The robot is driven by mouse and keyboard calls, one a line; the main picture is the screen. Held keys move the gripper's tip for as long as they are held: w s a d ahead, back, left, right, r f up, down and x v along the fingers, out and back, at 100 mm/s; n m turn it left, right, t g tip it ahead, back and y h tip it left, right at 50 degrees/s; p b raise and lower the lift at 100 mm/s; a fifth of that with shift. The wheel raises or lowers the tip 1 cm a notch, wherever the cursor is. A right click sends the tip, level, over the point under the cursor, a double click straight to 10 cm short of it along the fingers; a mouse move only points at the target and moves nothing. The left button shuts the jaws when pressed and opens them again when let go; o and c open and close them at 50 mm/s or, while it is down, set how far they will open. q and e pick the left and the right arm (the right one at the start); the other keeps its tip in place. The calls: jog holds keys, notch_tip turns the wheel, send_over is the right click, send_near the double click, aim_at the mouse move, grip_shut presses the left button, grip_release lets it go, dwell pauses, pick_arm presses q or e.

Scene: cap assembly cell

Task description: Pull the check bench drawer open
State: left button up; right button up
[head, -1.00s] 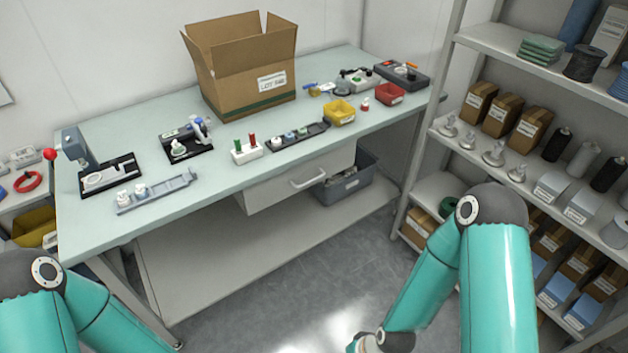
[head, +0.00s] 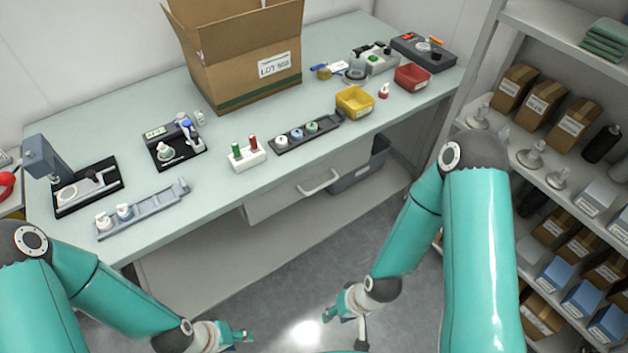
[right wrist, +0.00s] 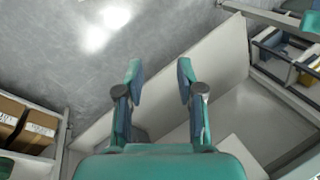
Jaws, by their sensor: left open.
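The check bench (head: 60,130) has a pale green top. Its white drawer (head: 272,207) hangs under the front edge, with a light bar handle (head: 318,183) on its front. The drawer looks shut. My right gripper (head: 345,326) is below and in front of the handle, well apart from it, over the floor. The right wrist view shows its two fingers (right wrist: 159,72) spread with nothing between them. My left gripper (head: 243,340) is low at the bottom edge, open, left of the right one and away from the drawer.
A cardboard box (head: 235,60), a yellow tray (head: 355,101), a red tray (head: 412,77) and small fixtures stand on the bench. Shelving (head: 560,50) stands close at the right. The floor before the drawer is clear.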

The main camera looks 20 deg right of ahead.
pick_arm(q)
jog(key=shift+a, duration=0.1)
jog(key=shift+o, duration=0.5)
pick_arm(e)
jog(key=m+t+h+b, duration=1.25)
jog(key=m+b, duration=0.75)
jog(key=b, duration=1.5)
send_near(322, 186)
jog(key=shift+n+t+y, duration=0.3)
jog(key=shift+t+y, duration=0.45)
jog(key=shift+t, duration=0.1)
jog(key=x, duration=0.3)
jog(key=f+b+x, duration=0.1)
jog(key=x, duration=0.3)
jog(key=d+x, duration=0.1)
jog(key=x, duration=0.2)
jog(key=shift+s+d+f, duration=0.1)
jog(key=shift+s+f, duration=0.05)
pick_arm(q)
notch_tip(322, 186, down, 36)
jog(key=shift+f, duration=0.25)
